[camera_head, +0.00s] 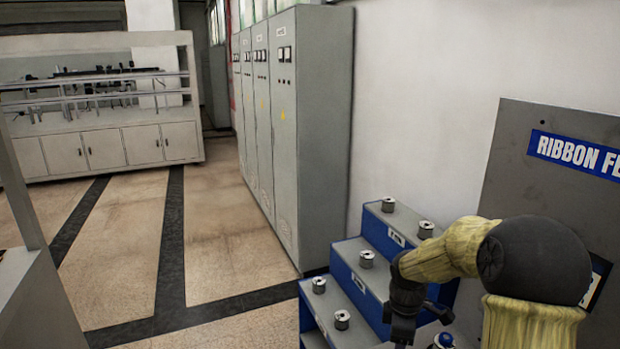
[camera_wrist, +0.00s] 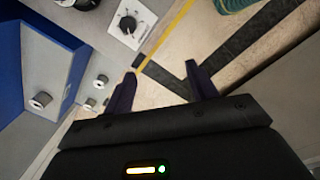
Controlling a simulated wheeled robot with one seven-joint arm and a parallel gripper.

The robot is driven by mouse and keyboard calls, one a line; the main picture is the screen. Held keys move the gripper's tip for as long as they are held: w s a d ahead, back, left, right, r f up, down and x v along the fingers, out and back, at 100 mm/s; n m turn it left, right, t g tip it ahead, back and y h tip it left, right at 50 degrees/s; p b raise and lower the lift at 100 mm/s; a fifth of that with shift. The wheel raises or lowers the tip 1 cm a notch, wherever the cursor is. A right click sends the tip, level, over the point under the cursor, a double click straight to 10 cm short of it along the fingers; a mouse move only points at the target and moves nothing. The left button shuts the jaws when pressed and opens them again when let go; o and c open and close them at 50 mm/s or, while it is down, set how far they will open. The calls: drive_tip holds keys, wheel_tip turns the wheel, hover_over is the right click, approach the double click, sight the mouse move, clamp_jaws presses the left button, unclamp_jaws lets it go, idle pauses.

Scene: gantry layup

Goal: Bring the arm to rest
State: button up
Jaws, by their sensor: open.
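My arm, in a yellow cover with dark joints, shows at the right of the head view. Its dark wrist end hangs over the stepped blue and grey stand (camera_head: 345,250). In the wrist view my gripper (camera_wrist: 161,86) has its two dark fingers spread apart, with nothing between them. Beyond the fingers lies the floor with dark strips. The fingertips are hard to make out in the head view.
Small metal spools (camera_head: 366,258) stand on the steps. A grey panel with a blue sign (camera_head: 575,155) rises behind my arm. Grey cabinets (camera_head: 320,130) line the wall. The floor (camera_head: 220,240) at centre left is clear. A black knob (camera_wrist: 128,24) shows on a white plate.

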drive_tip(key=s+a+r+m+t, duration=0.1)
drive_tip(key=s+a+m, duration=0.1)
drive_tip(key=s+m, duration=0.5)
drive_tip(key=s+a+m+t, duration=0.1)
drive_tip(key=s+a+m, duration=0.2)
drive_tip(key=s+m, duration=0.4)
drive_tip(key=shift+s+r+m, duration=0.3)
drive_tip(key=shift+s+r, duration=0.1)
drive_tip(key=shift+s, duration=0.85)
drive_tip(key=shift+a, duration=0.1)
